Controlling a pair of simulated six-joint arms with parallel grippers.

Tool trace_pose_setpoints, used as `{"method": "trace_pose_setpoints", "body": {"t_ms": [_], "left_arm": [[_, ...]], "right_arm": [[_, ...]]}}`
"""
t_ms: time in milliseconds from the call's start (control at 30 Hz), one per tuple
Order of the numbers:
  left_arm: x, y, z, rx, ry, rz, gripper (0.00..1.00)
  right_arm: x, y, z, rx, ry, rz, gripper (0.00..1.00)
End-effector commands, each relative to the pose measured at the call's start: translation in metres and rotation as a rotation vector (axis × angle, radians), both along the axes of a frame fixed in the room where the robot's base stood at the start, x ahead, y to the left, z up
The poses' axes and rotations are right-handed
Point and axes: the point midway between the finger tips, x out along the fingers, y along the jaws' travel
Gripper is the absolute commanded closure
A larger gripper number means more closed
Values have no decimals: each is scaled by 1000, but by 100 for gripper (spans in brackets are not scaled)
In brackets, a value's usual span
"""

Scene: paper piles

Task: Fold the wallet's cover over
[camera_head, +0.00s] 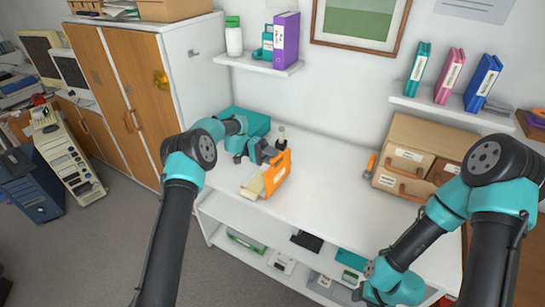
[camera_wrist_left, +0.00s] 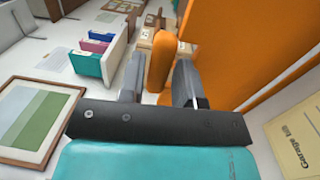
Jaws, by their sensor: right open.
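An orange wallet (camera_head: 280,176) stands on the white worktop, with a cream piece (camera_head: 254,188) sticking out low at its left side. My left gripper (camera_head: 268,153) is at the wallet's upper edge.
Cardboard cases (camera_head: 420,150) stand at the right of the worktop (camera_head: 330,200). Its middle is clear. Wall shelves (camera_head: 262,64) hang above. A yellow labelled sheet (camera_wrist_left: 298,138) lies at lower right.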

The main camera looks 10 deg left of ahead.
Motion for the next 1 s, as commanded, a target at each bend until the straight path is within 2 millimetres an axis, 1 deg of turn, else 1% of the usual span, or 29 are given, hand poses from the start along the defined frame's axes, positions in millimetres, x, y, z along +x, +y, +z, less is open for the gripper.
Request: {"method": "trace_pose_setpoints", "body": {"t_ms": [233,1000], "left_arm": [[1,2,0,0,-1,0,69],[13,30,-2,-1,-2,1,69]], "right_arm": [[0,0,0,0,0,0,52],[0,0,0,0,0,0,52]]}}
